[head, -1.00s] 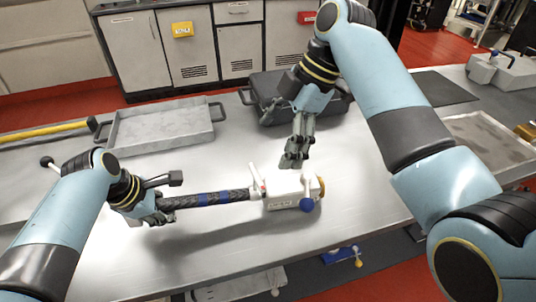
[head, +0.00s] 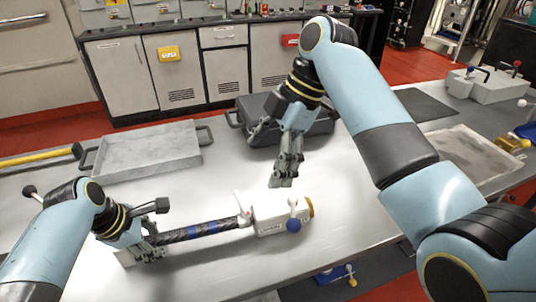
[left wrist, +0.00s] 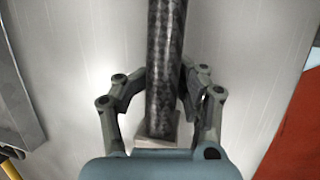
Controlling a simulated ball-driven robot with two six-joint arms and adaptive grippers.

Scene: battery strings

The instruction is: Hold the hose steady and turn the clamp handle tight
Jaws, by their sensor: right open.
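The dark braided hose (head: 190,231) with blue bands lies across the table in the head view. My left gripper (head: 150,248) is at the hose's left end. In the left wrist view its fingers (left wrist: 166,78) close in on both sides of the hose (left wrist: 165,50) and appear to touch it. A pale block shows at the hose's near end there. My right gripper (head: 283,182) is open and empty, pointing down above and behind the clamp block, apart from the handle.
A grey metal tray (head: 150,172) stands at the back left, and a dark case (head: 318,125) behind my right gripper. Another shallow tray (head: 455,172) lies at the right. The table in front of the hose is clear.

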